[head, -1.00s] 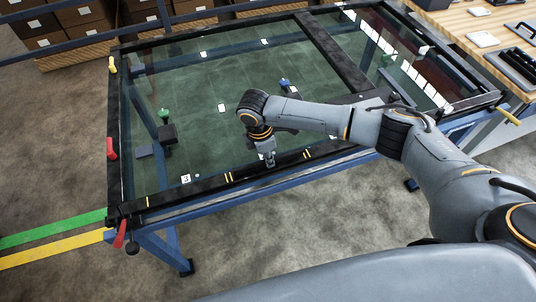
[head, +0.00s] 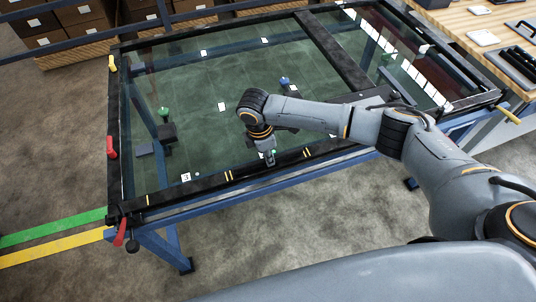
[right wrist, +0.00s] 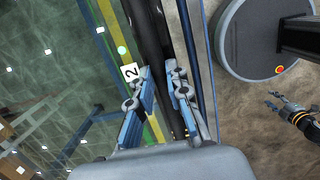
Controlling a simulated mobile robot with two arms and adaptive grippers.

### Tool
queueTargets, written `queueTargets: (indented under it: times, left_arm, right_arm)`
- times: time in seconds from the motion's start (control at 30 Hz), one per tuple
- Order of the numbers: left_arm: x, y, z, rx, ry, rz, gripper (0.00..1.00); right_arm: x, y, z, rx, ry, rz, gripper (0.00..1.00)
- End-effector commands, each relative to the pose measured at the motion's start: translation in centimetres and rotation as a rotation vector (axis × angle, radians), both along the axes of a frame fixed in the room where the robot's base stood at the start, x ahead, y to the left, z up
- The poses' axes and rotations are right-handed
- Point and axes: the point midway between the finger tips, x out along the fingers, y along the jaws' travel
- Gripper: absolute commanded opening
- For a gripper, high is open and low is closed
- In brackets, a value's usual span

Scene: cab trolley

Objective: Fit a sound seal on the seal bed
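The seal bed appears to be the black front rail (head: 200,188) of the glass-topped trolley, with yellow marks along it. I cannot tell a separate seal from the dark rail. My right gripper (head: 268,160) points down at this rail, between two pairs of yellow marks. In the right wrist view its fingers (right wrist: 158,72) are apart, with a dark strip (right wrist: 152,30) running between and beyond them. Nothing is clearly held; contact with the rail is unclear. A label "2" (right wrist: 130,71) and a pale green dot (right wrist: 121,50) lie beside the fingers. My left gripper (right wrist: 275,100) shows small, over the floor.
A label "3" (head: 186,177) lies near the front left corner. A green knob (head: 164,115) and blue knob (head: 284,84) show around the glass. A wooden bench (head: 490,30) with tools stands at upper right.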

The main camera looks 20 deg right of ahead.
Motion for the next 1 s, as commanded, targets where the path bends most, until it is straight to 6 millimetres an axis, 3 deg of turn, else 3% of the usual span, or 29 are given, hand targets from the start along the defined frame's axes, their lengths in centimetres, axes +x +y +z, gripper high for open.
queueTargets:
  times: [0.03, 0.13, 0.17, 0.53, 0.67, 1.0]
  left_arm:
    - [0.0, 0.0, 0.0, 0.000, 0.000, 0.000, 0.43]
    - [0.0, 0.0, 0.0, 0.000, 0.000, 0.000, 0.43]
    - [0.0, 0.0, 0.0, 0.000, 0.000, 0.000, 0.43]
    - [-0.2, 0.2, 0.0, 0.002, 0.002, 0.001, 0.43]
    - [-0.1, 0.1, 0.0, 0.001, 0.002, 0.001, 0.43]
    - [-0.1, 0.0, 0.0, 0.000, 0.001, 0.001, 0.43]
  right_arm:
    - [-0.1, 0.0, -0.1, 0.000, 0.002, 0.001, 0.20]
    - [-0.1, 0.0, -0.1, 0.000, 0.002, 0.001, 0.41]
    - [-0.1, 0.0, -0.1, 0.000, 0.002, 0.001, 0.43]
    - [0.0, 0.1, 0.5, 0.001, 0.000, 0.000, 0.43]
    - [0.0, 0.4, 2.4, 0.002, -0.002, 0.001, 0.43]
    - [0.0, 1.5, 9.4, 0.001, -0.001, 0.001, 0.43]
